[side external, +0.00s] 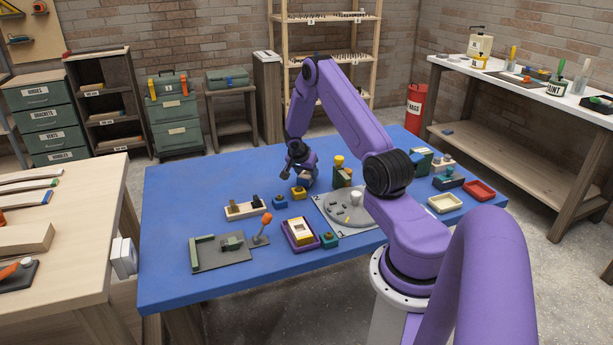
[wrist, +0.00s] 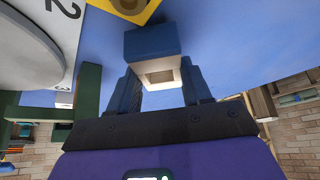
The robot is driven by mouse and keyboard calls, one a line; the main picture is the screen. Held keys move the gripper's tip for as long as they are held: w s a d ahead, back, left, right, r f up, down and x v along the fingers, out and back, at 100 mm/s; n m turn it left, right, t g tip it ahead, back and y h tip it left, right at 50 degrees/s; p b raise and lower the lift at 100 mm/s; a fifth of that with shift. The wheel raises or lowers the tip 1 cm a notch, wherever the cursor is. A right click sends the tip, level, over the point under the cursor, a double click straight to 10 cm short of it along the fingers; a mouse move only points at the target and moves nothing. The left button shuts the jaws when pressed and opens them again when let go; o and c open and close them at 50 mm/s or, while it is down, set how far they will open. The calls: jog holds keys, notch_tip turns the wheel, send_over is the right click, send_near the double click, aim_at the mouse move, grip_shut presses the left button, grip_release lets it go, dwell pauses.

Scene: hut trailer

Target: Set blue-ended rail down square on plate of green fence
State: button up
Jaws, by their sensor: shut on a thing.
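My gripper (wrist: 160,88) is shut on a blue block-like piece (wrist: 152,42) with a cream end face, in the wrist view. It looks like the blue-ended rail, seen nearly end-on; its full length is hidden. In the side view my gripper (side external: 300,170) is above the far middle of the blue table, and the held piece is too small to make out. The grey plate (side external: 213,264) with the green fence (side external: 202,253) lies at the table's front left, well away from my gripper. A small dark green block (side external: 233,242) is on the plate.
An orange-knobbed lever (side external: 266,222) stands by the plate's right edge. A grey round dial (side external: 345,212) and green-yellow stand (side external: 342,178) are to the right.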

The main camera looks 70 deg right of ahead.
jog(key=shift+f, duration=0.65)
jog(key=shift+f, duration=0.1)
jog(key=o, duration=1)
jog(key=shift+o, duration=0.2)
